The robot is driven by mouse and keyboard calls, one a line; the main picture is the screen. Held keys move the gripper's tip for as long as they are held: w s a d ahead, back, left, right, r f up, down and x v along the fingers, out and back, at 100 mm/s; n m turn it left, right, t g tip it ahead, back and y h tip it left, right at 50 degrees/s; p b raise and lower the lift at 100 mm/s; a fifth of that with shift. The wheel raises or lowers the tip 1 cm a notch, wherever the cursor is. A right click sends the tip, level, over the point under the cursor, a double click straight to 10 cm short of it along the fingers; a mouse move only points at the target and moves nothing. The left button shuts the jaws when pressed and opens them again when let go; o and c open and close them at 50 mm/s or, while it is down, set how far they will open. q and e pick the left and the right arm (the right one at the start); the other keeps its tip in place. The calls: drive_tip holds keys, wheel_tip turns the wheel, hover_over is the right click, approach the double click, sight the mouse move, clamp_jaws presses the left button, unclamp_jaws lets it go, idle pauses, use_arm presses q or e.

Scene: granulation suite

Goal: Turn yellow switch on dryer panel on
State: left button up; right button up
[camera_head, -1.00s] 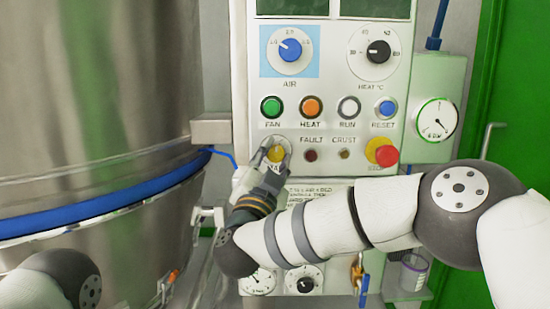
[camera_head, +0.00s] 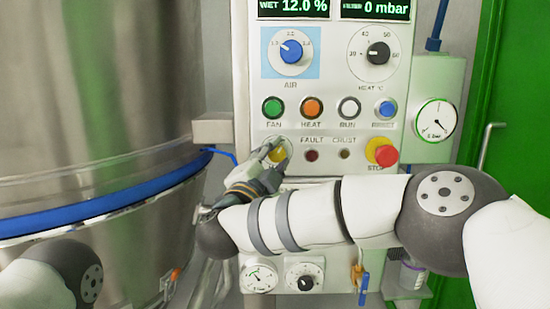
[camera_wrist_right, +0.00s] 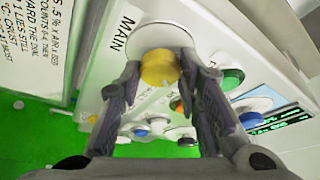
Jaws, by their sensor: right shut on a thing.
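The yellow switch (camera_head: 277,154) is at the lower left of the white dryer panel (camera_head: 326,128), under the green FAN button. My right gripper (camera_head: 274,150) is at the switch, with its fingers on either side of the knob. In the right wrist view the yellow knob (camera_wrist_right: 159,68) sits between the two fingertips (camera_wrist_right: 160,72), below the MAIN label, and the gripper is shut on it. The fingers partly cover the switch in the head view, and its setting cannot be read clearly. My left gripper is out of view; only part of the left arm shows at lower left.
The FAN (camera_head: 272,108), HEAT (camera_head: 312,109), RUN (camera_head: 349,108) and RESET (camera_head: 386,109) buttons sit just above. A red STOP button (camera_head: 386,155) is to the right. The steel vessel (camera_head: 95,90) with a blue band stands close on the left. A gauge (camera_head: 436,120) is at right.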

drive_tip(key=shift+a+f, duration=0.1)
drive_tip(key=o, duration=1.1)
drive_tip(key=shift+o, duration=0.2)
drive_tip(key=v, duration=1.2)
